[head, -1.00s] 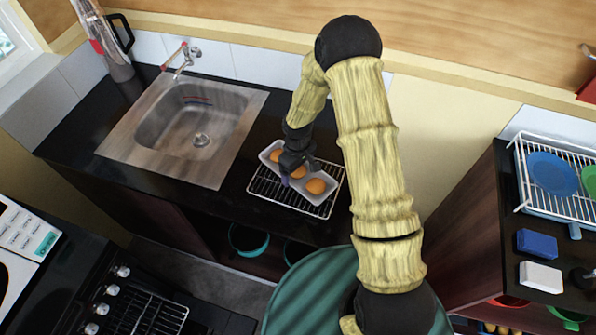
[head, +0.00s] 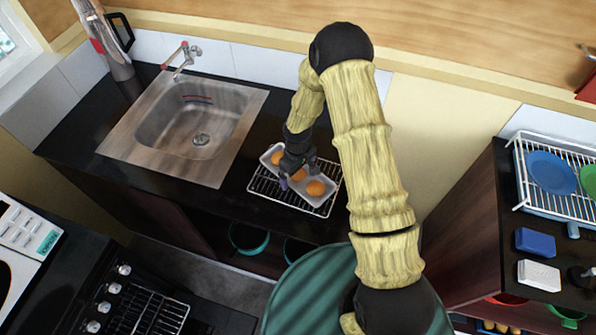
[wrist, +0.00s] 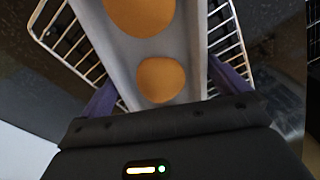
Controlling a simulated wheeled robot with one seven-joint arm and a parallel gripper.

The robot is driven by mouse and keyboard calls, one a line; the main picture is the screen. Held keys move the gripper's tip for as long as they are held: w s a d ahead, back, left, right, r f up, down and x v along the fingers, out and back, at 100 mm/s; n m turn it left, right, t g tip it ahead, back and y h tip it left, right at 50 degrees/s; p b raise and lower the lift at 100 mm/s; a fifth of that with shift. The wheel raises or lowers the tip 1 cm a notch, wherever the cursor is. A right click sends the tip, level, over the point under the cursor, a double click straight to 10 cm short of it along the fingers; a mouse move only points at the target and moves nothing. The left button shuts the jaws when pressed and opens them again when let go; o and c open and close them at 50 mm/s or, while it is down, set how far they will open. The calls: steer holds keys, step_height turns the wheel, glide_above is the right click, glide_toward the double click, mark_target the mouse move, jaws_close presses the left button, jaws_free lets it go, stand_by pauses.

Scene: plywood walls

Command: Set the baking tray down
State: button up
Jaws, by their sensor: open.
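The baking tray (head: 322,199) is a light grey, narrow tray with several round orange-brown buns on it. It rests at a slant on a wire rack (head: 263,188) on the dark counter, right of the sink. My gripper (head: 291,176) is just over the tray's middle, and its fingers are open. In the wrist view the tray (wrist: 202,62) lies between my two purple-grey fingers, with the rack (wrist: 63,36) under it. The fingertips are partly hidden, and I cannot tell whether they touch the tray's sides.
A metal sink (head: 165,165) with a tap (head: 182,58) is to the left. A stove (head: 140,310) is at the lower left. At the right, a dish rack (head: 522,170) with plates, a blue block (head: 535,242) and a white block (head: 538,274) sit on another dark counter.

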steer(key=shift+w+r, duration=0.1)
steer(key=shift+r, duration=0.25)
step_height(320, 180, up, 11)
steer(key=b, duration=0.2)
steer(key=shift+r+b, duration=0.2)
steer(key=shift+b, duration=0.2)
steer(key=s+d+r+m+t, duration=0.1)
steer(key=s+d+r+m, duration=0.3)
steer(key=s, duration=0.4)
steer(key=s+d+r+m+t, duration=0.1)
steer(key=s+d+r+m, duration=0.3)
steer(key=s+d+r, duration=0.2)
step_height(320, 180, up, 2)
steer(key=shift+s+r+t, duration=0.1)
steer(key=shift+s+t, duration=0.2)
steer(key=shift+s, duration=0.85)
steer(key=shift+d, duration=0.1)
